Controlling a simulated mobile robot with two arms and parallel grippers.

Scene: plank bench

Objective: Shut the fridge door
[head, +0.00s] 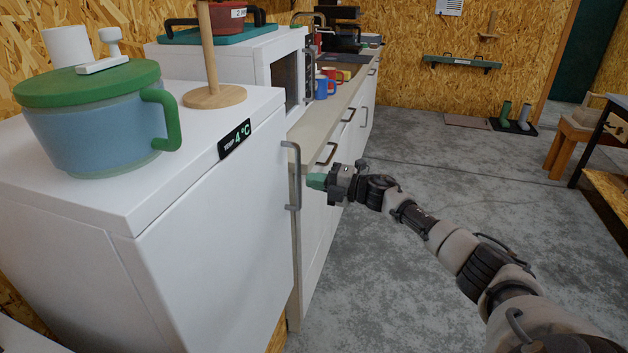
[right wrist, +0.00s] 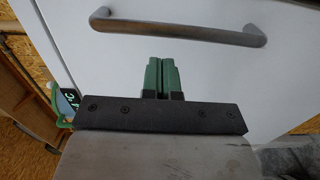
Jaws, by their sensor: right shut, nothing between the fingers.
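The white fridge (head: 70,205) stands at the left, with a "TEMP 4 °C" display (head: 235,138) on its front. Its door (head: 215,235) looks flush with the body; I see no open gap, though the far edge is hard to judge. The grey door handle (head: 293,175) is upright near the door's right edge. In the right wrist view the handle (right wrist: 180,27) crosses the top, beyond the fingertips. My right gripper (head: 316,181) is shut and empty, just right of the handle in the head view. Its green fingers (right wrist: 162,75) point at the white door face (right wrist: 220,75). My left gripper is out of view.
On the fridge top stand a blue pot with a green lid (head: 95,115) and a wooden stand (head: 214,96). A counter with drawers (head: 335,135) runs on behind, with a microwave (head: 285,65). The grey floor (head: 430,150) to the right is open.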

